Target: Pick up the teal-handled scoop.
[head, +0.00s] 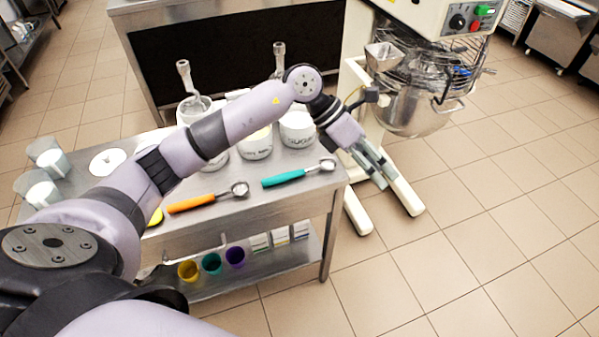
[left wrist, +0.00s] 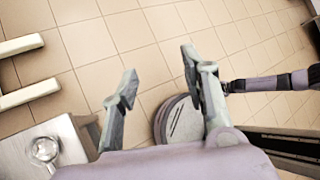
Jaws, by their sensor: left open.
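The teal-handled scoop (head: 285,178) lies on the metal table, its handle to the left and its round metal bowl to the right near the table's right edge. My left gripper (head: 382,178) is open and empty in the head view, past the table's right edge, to the right of the scoop and apart from it. In the left wrist view my open left jaws (left wrist: 157,66) have only floor between them. A metal scoop bowl (left wrist: 45,150) shows there at lower left; no handle shows. What looks like my right arm (left wrist: 270,82) shows at the right; its jaws are unclear.
An orange-handled scoop (head: 205,202) lies left of the teal one on the table (head: 240,215). White tubs (head: 297,129) stand behind it, partly behind my arm. A mixer (head: 415,105) stands close behind my left gripper. Coloured cups (head: 211,263) sit on the lower shelf.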

